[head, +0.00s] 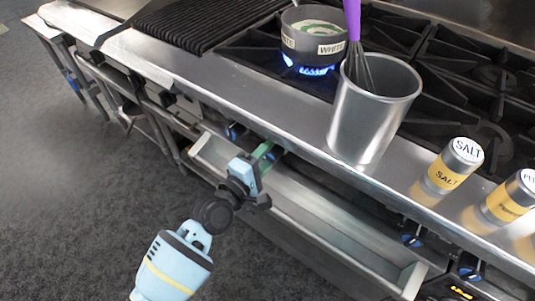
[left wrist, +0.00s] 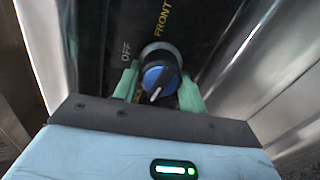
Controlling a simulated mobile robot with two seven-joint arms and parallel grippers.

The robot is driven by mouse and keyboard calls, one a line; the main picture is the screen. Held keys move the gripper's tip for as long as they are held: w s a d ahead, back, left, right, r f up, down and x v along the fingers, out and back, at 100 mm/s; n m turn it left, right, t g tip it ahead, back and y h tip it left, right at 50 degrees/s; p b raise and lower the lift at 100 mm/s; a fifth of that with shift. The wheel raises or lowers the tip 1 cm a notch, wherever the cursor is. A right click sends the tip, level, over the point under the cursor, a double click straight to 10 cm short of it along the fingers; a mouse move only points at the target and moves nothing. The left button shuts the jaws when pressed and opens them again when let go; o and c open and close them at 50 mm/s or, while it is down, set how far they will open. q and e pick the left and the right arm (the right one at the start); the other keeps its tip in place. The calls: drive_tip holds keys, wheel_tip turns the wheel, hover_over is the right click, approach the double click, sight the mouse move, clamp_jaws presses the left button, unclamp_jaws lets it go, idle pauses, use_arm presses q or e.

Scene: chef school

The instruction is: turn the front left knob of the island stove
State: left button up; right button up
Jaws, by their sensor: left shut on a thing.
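My left gripper (head: 268,157) reaches to the stove's front panel below the steel ledge. In the left wrist view its two green fingers (left wrist: 160,88) stand on either side of a round blue and black knob (left wrist: 160,74), shut on it. The knob's white pointer line points down in that view, toward the gripper body. The words OFF and FRONT show on the dark panel beyond the knob. Another blue knob (head: 235,131) sits just left of the gripper in the head view. My right gripper is not in view.
A pot (head: 312,38) stands over a lit blue flame (head: 308,69). A steel canister (head: 372,110) with a purple whisk (head: 355,40) and a salt shaker (head: 452,167) stand on the ledge (head: 290,115). More knobs (head: 411,240) are at right. An open steel trough (head: 300,205) lies below.

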use_arm(q)
drive_tip(key=m, duration=0.3)
drive_tip(key=shift+m, duration=0.4)
drive_tip(key=m+p, duration=0.1)
drive_tip(key=m, duration=0.3)
drive_tip(key=shift+r+m, duration=0.15)
drive_tip(key=shift+m, duration=0.15)
drive_tip(key=m+p, duration=0.1)
drive_tip(key=m, duration=0.2)
drive_tip(key=shift+m, duration=0.3)
drive_tip(key=shift+d+m+p, duration=0.1)
drive_tip(key=shift+m+p, duration=0.4)
drive_tip(key=shift+m, duration=1.7)
drive_tip(key=o, duration=1)
drive_tip(key=shift+c, duration=0.2)
drive_tip(key=shift+s, duration=0.1)
